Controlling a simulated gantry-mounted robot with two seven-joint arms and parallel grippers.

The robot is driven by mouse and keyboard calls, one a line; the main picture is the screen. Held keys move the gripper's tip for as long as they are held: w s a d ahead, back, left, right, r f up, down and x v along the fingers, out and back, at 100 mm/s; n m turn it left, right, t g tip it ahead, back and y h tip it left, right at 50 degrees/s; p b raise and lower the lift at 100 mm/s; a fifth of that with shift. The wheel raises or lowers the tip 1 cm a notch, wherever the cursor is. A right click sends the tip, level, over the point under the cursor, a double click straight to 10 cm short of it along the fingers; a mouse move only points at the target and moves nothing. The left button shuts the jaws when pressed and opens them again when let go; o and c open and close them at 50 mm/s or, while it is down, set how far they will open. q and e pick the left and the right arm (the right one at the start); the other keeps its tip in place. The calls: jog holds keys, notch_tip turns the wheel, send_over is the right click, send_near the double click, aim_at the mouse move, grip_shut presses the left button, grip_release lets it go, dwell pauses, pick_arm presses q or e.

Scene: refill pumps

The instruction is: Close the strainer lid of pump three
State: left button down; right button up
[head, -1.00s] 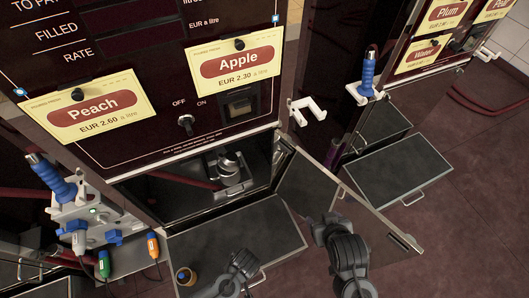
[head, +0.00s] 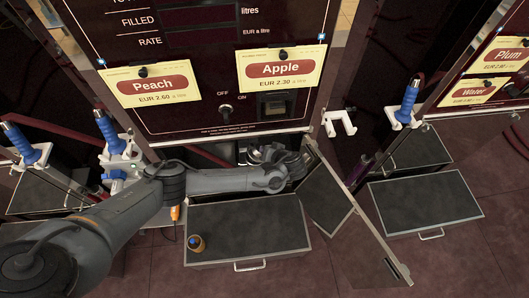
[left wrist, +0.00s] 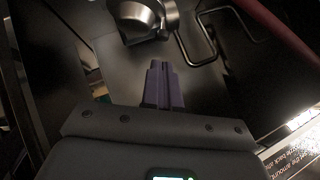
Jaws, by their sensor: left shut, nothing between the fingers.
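The metal strainer (head: 258,153) sits inside the open lower cabinet of the Peach and Apple pump, partly behind my left arm in the head view. In the left wrist view its round metal body (left wrist: 140,18) shows at the top, cut by the frame edge; I cannot tell how its lid stands. My left gripper (head: 296,163) reaches into the cabinet opening at the strainer's right. Its dark purple fingers (left wrist: 162,85) are shut and empty, pointing towards the strainer with a visible gap. My right gripper is not in view.
The cabinet door (head: 345,215) hangs open at the right. A nozzle (head: 407,100) hangs further right.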

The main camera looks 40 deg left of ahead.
aim_at(252, 144)
pick_arm(q)
jog(key=b+x, duration=0.3)
jog(key=x, duration=0.4)
jog(key=shift+f, duration=0.1)
jog(key=shift+a+f, duration=0.15)
jog(key=shift+a, duration=0.2)
